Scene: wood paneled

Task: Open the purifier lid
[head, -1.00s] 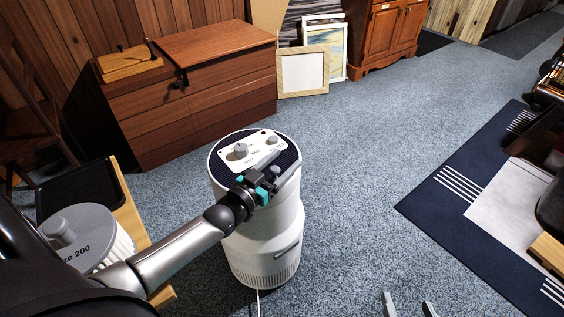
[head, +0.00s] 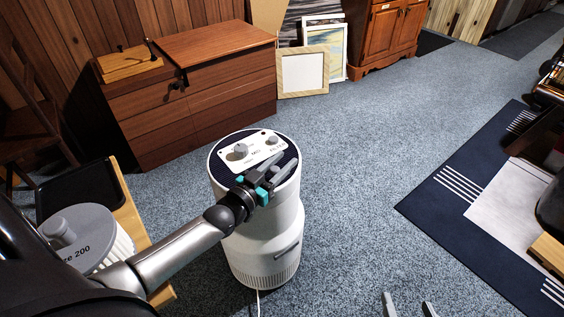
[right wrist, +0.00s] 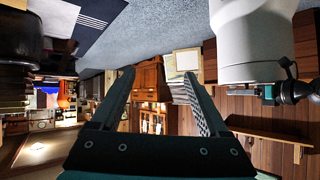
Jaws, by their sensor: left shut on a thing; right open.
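The white air purifier (head: 262,235) stands upright on the carpet in the middle of the head view. Its round lid has a dark ribbed top (head: 222,168) and a pale plate (head: 250,149) with grey knobs. My left gripper (head: 277,168) reaches in from the left over the lid's near right side. It is shut on a small grey knob there, mostly hidden by the fingers. My right gripper (head: 409,305) is open and empty at the bottom of the head view. Its wrist view (right wrist: 160,85) shows nothing between the fingers, with the purifier (right wrist: 250,40) beyond.
A grey-topped filter cylinder (head: 90,235) and a black tray (head: 85,190) are on a wooden surface at the left. A wooden chest (head: 205,100) stands behind the purifier. Picture frames (head: 303,73) lean at the back.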

